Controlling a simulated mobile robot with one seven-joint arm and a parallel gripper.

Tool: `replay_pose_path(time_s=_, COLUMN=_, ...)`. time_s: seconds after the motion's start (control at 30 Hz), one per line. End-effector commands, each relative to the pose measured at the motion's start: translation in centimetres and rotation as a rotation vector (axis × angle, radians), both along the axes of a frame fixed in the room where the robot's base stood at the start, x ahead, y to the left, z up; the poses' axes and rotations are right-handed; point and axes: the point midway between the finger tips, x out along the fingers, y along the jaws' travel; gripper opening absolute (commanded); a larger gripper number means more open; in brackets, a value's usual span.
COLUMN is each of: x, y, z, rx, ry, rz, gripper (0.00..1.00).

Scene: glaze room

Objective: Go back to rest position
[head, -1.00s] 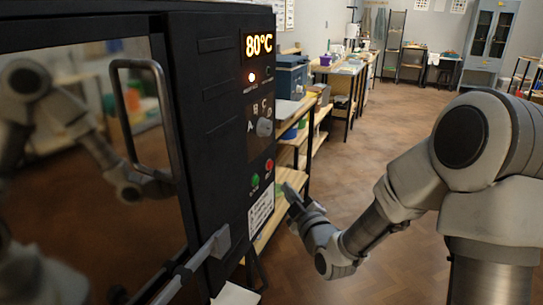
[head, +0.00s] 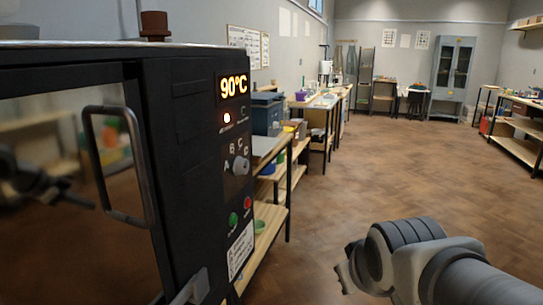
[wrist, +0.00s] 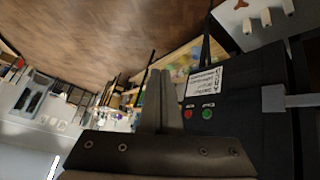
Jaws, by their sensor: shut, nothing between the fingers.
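My gripper (head: 347,272) is low in the head view, right of the black kiln (head: 185,150) and apart from it. In the wrist view its fingers (wrist: 165,88) are together with nothing between them. The kiln's display (head: 233,87) reads 90°C, and a light (head: 227,118) glows below it. The panel also has a dial (head: 240,166), a green button (head: 233,219) and a red button (head: 248,203). The buttons also show in the wrist view, green (wrist: 208,113) and red (wrist: 187,114). The kiln door with its bar handle (head: 118,165) looks closed.
Wooden shelves (head: 270,215) stand just beyond the kiln along the left wall, carrying a blue box (head: 267,118). Open wooden floor (head: 360,180) lies ahead and to the right. A grey cabinet (head: 455,75) stands at the back, and another shelf unit (head: 520,125) at the far right.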

Motion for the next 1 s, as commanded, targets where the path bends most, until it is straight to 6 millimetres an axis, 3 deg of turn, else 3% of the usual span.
replay_pose_path(time_s=0.1, x=-4.2, y=-0.5, z=0.4, rx=0.079, ry=0.072, rz=-0.095, gripper=0.0)
replay_pose_path(time_s=0.27, x=-9.5, y=-0.7, z=0.3, rx=0.182, ry=0.174, rz=-0.203, gripper=0.0)
replay_pose_path(time_s=0.3, x=-10.2, y=-0.7, z=1.1, rx=0.196, ry=0.191, rz=-0.218, gripper=0.0)
replay_pose_path(time_s=0.8, x=-9.8, y=-0.7, z=13.4, rx=0.188, ry=0.191, rz=-0.213, gripper=0.0)
replay_pose_path(time_s=1.0, x=-9.8, y=-0.7, z=16.1, rx=0.187, ry=0.191, rz=-0.212, gripper=0.0)
